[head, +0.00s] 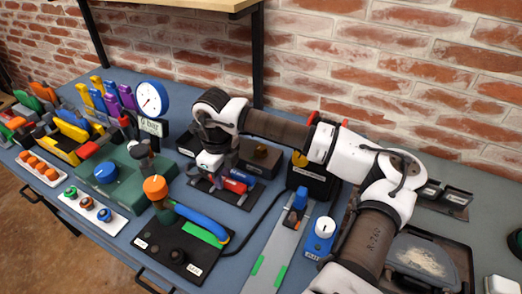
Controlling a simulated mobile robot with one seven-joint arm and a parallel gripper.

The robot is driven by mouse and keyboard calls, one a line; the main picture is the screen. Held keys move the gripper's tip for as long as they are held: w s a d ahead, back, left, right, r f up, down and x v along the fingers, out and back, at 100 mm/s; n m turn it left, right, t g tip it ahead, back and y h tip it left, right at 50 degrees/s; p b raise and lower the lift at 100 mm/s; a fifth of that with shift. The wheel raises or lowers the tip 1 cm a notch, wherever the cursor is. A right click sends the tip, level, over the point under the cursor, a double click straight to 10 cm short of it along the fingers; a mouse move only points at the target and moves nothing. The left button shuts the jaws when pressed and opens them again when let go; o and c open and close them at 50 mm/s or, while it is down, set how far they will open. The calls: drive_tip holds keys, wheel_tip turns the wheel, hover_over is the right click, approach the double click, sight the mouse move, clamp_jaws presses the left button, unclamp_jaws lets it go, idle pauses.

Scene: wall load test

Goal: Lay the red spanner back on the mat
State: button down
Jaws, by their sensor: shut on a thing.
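My gripper (211,174) points down over a dark flat plate (208,196) near the middle of the bench. Its fingers are small and partly hidden by the wrist, and what is between them is too small to make out. I cannot tell for sure which surface is the mat.
A green base with a gauge (152,98) stands left of my gripper. A black board (150,245) with a blue lever (203,222) lies in front. A blue box (320,238) stands to the right. Colourful tools crowd the far left. A brick wall closes the back.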

drive_tip(key=shift+f, duration=0.1)
drive_tip(key=shift+f+b, duration=1.1)
drive_tip(key=shift+b, duration=0.15)
drive_tip(key=shift+f, duration=0.15)
drive_tip(key=c, duration=0.8)
unclamp_jaws()
drive_tip(key=shift+r+p, duration=1.6)
drive_tip(key=shift+r, duration=2.45)
